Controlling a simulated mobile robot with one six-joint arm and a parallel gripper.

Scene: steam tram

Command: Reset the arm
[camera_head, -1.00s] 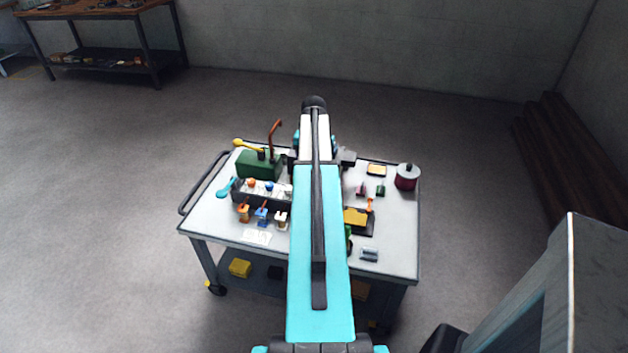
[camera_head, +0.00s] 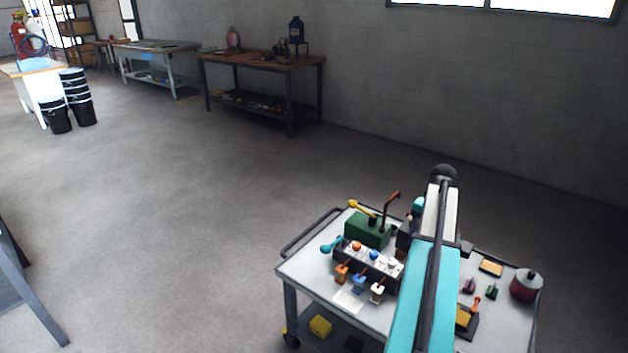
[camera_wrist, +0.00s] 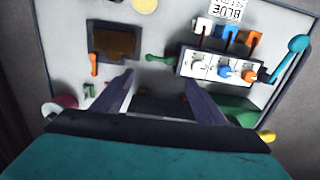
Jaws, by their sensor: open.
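My turquoise and white arm (camera_head: 424,290) reaches out over a grey cart in the head view, covering part of the cart's right half. My gripper (camera_wrist: 158,80) shows in the wrist view with its two dark fingers spread wide apart. Nothing is between the fingers. They hang above the cart top (camera_wrist: 65,25), between a dark tray with a brown inset (camera_wrist: 115,42) and a switch box with several coloured knobs (camera_wrist: 220,68). A small green handle (camera_wrist: 160,59) lies just past the fingertips. In the head view the fingers are hidden behind the arm.
The cart top (camera_head: 310,268) carries a green box with a rust-red lever (camera_head: 368,230), a teal handle (camera_head: 331,244), and a dark red canister (camera_head: 526,285). A workbench (camera_head: 262,62) stands at the back wall. Black buckets (camera_head: 76,95) stand far left. The floor between is clear.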

